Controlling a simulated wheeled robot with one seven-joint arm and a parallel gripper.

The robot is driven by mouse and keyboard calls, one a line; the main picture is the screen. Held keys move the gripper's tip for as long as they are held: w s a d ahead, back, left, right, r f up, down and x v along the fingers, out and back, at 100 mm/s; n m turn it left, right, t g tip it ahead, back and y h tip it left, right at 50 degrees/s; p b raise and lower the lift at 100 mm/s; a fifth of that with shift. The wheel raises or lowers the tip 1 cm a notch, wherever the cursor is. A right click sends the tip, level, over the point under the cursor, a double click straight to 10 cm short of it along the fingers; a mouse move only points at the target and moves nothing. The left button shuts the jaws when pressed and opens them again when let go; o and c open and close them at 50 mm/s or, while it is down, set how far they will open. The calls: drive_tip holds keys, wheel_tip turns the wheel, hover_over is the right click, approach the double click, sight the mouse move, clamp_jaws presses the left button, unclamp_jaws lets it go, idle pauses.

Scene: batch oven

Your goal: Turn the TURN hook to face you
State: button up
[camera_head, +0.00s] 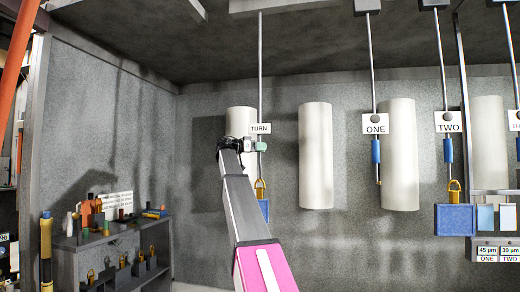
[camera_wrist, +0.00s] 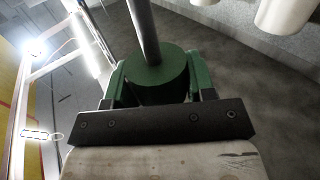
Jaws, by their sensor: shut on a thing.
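The TURN hook hangs from the ceiling on a thin grey rod (camera_head: 260,70) with a white TURN sign (camera_head: 260,128). Just below the sign is a green grip (camera_head: 261,147). My gripper (camera_head: 256,146) is at the grip, and its jaws are shut on it. In the wrist view the green grip (camera_wrist: 158,67) sits between the two jaws, with the rod rising from its top. Below my gripper, a yellow loop (camera_head: 260,184) and a blue plate (camera_head: 265,211) hang from the hook. My arm hides part of the plate. Which way the hook faces is hard to tell.
To the right hang the ONE hook (camera_head: 376,150) and the TWO hook (camera_head: 446,150), the latter carrying a blue plate (camera_head: 455,220). White cylinders (camera_head: 316,155) stand along the back wall. A shelf with small items (camera_head: 110,240) is at the lower left.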

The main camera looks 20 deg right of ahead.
drive_tip(key=shift+m+g, duration=0.5)
drive_tip(key=shift+g, duration=0.4)
drive_tip(key=o, duration=0.9)
drive_tip(key=shift+o, duration=0.2)
drive_tip(key=shift+a, duration=0.1)
drive_tip(key=w+a, duration=0.1)
drive_tip(key=a, duration=0.9)
drive_tip(key=shift+w+a, duration=0.25)
drive_tip(key=shift+a, duration=0.05)
drive_tip(key=shift+f, duration=0.1)
